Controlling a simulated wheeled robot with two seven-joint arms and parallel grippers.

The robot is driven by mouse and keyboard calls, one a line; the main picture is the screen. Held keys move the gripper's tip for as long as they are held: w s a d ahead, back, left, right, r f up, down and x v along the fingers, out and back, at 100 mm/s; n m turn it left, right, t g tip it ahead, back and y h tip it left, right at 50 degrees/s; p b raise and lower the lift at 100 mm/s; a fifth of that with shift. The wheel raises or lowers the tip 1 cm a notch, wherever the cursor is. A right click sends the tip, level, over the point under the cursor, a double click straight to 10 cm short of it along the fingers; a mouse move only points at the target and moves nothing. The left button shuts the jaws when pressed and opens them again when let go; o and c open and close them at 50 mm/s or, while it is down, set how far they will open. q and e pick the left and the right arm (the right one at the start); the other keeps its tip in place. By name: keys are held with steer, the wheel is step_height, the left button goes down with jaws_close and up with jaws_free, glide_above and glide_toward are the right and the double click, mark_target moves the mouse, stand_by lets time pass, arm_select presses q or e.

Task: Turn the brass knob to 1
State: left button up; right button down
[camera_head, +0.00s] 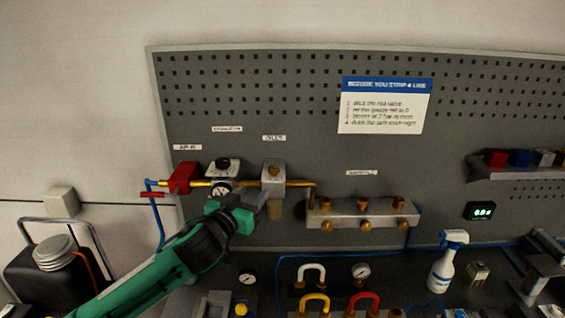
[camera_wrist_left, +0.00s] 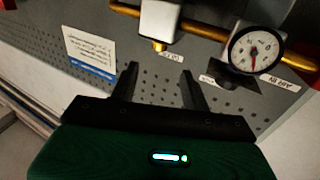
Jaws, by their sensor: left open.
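A pale oiler block (camera_head: 273,188) sits on the brass pipe of the pegboard, with a small brass knob (camera_head: 274,171) on its upper part. In the left wrist view, which looks upside down, the brass knob (camera_wrist_left: 159,46) sticks out of the block (camera_wrist_left: 160,20). No scale or number around it is readable. My left gripper (camera_head: 254,197) is just in front of and below the block. In the wrist view my left gripper (camera_wrist_left: 160,71) is open and empty, its fingertips pointing towards the knob, apart from it. My right gripper is not in view.
Left of the oiler are a regulator with a black knob (camera_head: 222,166), its gauge (camera_wrist_left: 255,50) and a red valve (camera_head: 182,177). A manifold (camera_head: 362,214) is at the right. A spray bottle (camera_head: 445,262) and coloured hose loops stand on the bench below.

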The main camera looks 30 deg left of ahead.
mark_target(271, 170)
arm_select(q)
steer(key=w+p, duration=0.2)
steer(key=w, duration=0.1)
steer(key=w+a+p, duration=0.1)
steer(key=w+p, duration=0.1)
steer(key=w, duration=0.2)
steer(key=w+p, duration=0.2)
steer(key=w, duration=0.2)
steer(key=shift+w+a+r, duration=0.25)
steer(key=shift+a+r, duration=0.05)
steer(key=shift+r, duration=0.1)
steer(key=shift+w+a+f+p, duration=0.1)
steer(key=shift+w+p, duration=0.2)
steer(key=shift+w, duration=0.4)
steer(key=shift+w+f, duration=0.1)
steer(key=shift+w, duration=0.15)
steer(key=shift+c, duration=0.5)
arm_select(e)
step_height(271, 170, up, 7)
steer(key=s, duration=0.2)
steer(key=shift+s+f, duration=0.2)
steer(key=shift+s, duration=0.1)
